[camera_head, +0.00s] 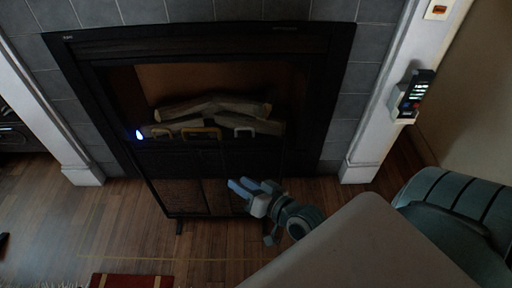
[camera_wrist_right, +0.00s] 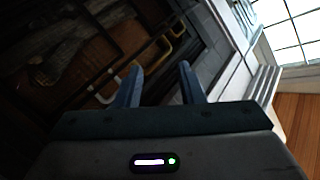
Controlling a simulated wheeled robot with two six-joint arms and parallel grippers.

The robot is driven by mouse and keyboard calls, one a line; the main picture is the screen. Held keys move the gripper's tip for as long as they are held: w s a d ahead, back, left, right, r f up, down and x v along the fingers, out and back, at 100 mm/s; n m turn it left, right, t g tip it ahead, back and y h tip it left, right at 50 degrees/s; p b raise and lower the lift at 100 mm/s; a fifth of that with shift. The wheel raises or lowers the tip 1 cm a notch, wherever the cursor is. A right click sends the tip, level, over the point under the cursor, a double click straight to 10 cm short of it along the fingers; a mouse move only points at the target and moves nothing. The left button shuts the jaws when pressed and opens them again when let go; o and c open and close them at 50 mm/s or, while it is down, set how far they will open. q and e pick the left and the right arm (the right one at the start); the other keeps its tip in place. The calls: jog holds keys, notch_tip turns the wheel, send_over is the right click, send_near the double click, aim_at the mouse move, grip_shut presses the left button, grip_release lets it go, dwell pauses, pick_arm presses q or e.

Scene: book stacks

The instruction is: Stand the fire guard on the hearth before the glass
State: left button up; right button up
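The fire guard (camera_head: 220,197) is a dark mesh panel with a black frame. It stands upright, or nearly so, in front of the fireplace glass (camera_head: 150,82), with its feet on the wood floor. Several pale and brass-coloured handles show along its top, including a brass one (camera_head: 201,132) and a pale one at the right (camera_head: 245,131). My right gripper (camera_head: 246,187) is in front of the guard's right part, below the pale handle. In the right wrist view its two blue fingers (camera_wrist_right: 160,84) are apart with nothing between them. Contact with the guard cannot be told. My left gripper is out of view.
A red rug (camera_head: 130,281) lies at the bottom. Bare wood floor (camera_head: 120,225) is clear at the left.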

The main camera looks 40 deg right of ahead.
jog(key=s+n, duration=0.1)
jog(key=s+n+h, duration=0.1)
jog(key=s, duration=0.1)
jog(key=s+d+r+n+h, duration=0.1)
jog(key=s+n, duration=0.1)
jog(key=shift+d+g, duration=0.1)
jog(key=shift+g, duration=0.2)
